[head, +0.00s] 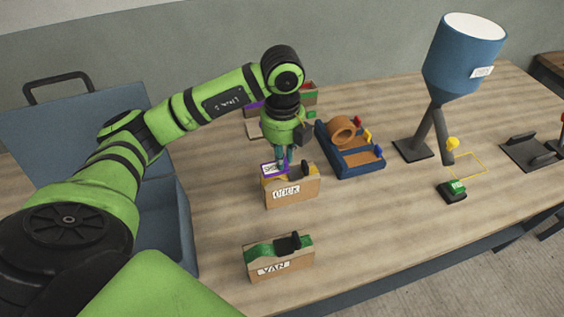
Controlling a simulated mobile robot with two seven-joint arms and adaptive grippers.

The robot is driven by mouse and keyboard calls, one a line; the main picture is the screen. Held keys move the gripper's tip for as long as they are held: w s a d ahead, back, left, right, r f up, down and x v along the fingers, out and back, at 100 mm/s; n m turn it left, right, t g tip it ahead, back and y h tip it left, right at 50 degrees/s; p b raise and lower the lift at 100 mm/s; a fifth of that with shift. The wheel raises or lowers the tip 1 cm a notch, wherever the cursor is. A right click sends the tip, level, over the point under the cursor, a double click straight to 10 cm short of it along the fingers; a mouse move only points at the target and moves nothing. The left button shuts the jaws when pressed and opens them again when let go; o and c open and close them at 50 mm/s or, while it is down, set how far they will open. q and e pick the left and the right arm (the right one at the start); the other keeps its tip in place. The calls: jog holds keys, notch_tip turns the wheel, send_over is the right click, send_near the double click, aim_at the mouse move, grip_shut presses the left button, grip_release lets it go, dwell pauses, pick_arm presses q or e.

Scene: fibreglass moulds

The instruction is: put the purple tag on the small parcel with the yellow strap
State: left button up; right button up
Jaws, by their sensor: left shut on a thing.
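The purple tag (264,170), with a white lettered face, is at the tips of my left gripper (284,164). My left gripper is shut on it and points down. The small parcel with the yellow strap (292,190) is a brown box labelled "DOCK" with a dark handle on top. The tag is over the left part of its top. I cannot tell whether the tag touches the strap or the parcel. The fingers hide part of the tag and strap. My right gripper is not in view.
A green-strapped parcel (283,260) labelled "VAN" stands in front. Another box (312,98) is partly hidden behind my arm. A blue tape holder (350,162), a blue hopper (462,58) and a small green-topped device (452,190) stand rightward. A blue case (165,215) is left. The front-right table is clear.

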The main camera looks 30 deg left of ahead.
aim_at(275, 165)
pick_arm(q)
jog(key=shift+a+f, duration=0.15)
jog(key=shift+f, duration=0.05)
notch_tip(275, 165, down, 3)
jog(key=shift+f+p, duration=0.1)
jog(key=shift+p, duration=0.7)
jog(key=shift+f, duration=0.25)
jog(key=shift+f, duration=0.1)
jog(key=shift+f, duration=0.15)
jog(key=o, duration=0.8)
